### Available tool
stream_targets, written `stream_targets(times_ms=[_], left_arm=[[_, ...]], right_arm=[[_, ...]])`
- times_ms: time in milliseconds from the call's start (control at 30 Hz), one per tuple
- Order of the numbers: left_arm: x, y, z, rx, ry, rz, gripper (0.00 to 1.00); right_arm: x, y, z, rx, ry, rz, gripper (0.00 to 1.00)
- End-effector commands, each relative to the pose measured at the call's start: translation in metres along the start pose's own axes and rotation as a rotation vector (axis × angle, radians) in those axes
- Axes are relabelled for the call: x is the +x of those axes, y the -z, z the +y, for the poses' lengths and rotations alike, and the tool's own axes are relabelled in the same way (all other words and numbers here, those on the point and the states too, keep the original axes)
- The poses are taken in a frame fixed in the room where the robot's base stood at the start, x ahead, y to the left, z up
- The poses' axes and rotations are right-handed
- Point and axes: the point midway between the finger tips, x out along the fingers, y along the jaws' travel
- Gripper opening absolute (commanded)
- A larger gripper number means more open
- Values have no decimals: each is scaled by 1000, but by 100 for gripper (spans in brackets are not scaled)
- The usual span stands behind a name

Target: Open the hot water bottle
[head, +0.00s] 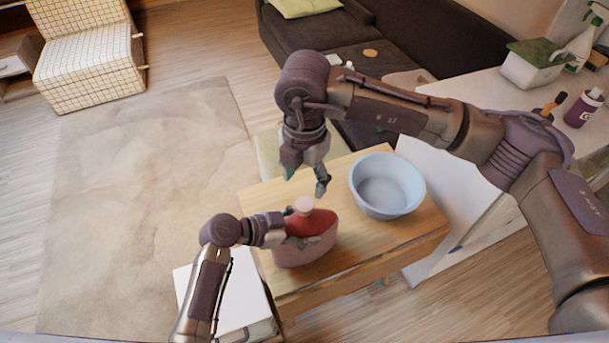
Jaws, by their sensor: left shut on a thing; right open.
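The hot water bottle (314,249) is a rounded red and pink body with a pale round cap (304,205) on top. It stands near the left end of the small wooden table (405,235). My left gripper (308,241) is shut on the bottle's body, coming in from its left side and partly covering it. My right gripper (304,186) points down just above the cap, open and empty. A small gap seems to lie between its fingertips and the cap, but the exact distance is hard to tell.
A light blue bowl (387,186) stands right of the bottle on the same table. A white box (235,297) is at the table's left. A white counter (497,100) holds bottles and a container at the right. A dark sofa (420,40) is behind. The rug (150,190) is clear.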

Motion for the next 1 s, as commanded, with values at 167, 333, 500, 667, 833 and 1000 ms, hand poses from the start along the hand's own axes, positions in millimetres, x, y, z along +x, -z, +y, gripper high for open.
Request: stream_targets(times_ms=[167,333,500,667,833,1000], left_arm=[[0,-1,1,-2,-2,-1,0],[0,-1,1,-2,-2,-1,0],[0,-1,1,-2,-2,-1,0],[0,-1,1,-2,-2,-1,0],[0,-1,1,-2,-2,-1,0],[0,-1,1,-2,-2,-1,0]], right_arm=[[0,0,0,342,0,0,63],[0,0,0,526,0,0,63],[10,0,0,578,3,2,63],[33,0,-1,577,5,2,63],[59,0,-1,577,3,2,63],[76,0,0,576,2,1,63]])
